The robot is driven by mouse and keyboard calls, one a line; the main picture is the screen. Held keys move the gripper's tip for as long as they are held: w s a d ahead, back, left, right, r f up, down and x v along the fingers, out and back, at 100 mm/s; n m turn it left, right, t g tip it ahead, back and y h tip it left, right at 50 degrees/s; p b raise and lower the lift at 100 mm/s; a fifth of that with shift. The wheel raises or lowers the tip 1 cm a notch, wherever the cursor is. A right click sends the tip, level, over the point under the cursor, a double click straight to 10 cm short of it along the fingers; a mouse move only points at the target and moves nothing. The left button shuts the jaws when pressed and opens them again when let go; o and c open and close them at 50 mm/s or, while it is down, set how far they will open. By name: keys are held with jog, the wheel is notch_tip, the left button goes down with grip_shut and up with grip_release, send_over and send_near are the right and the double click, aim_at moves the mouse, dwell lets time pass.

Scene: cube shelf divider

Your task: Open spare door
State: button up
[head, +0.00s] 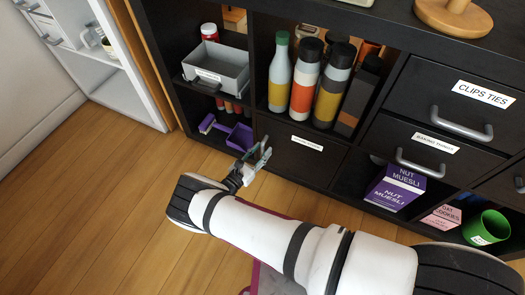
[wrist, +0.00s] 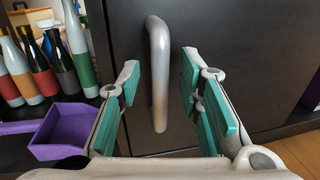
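The door (head: 303,160) is a dark panel low in the black shelf unit, under the bottles, with a small white label (head: 307,143) too small to read surely. It looks closed. In the wrist view the door (wrist: 235,55) fills the middle and right. Its grey vertical handle (wrist: 158,75) stands near the door's left side. My gripper (head: 257,158) is at the door's left side in the head view. In the wrist view my gripper (wrist: 161,88) is open, with teal-padded fingers on either side of the handle and visible gaps to it. The head view mostly hides the handle behind my gripper.
Left of the door is an open compartment with a purple dustpan-like tray (head: 239,138) and several bottles, also in the wrist view (wrist: 62,128). A grey bin (head: 215,70) sits above. Right are a muesli box (head: 396,190) and a green cup (head: 487,228). Wooden floor (head: 90,190) is clear.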

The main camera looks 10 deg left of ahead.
jog(key=shift+w+d, duration=0.3)
jog(key=shift+w, duration=0.2)
grip_shut()
jog(key=shift+s, duration=0.1)
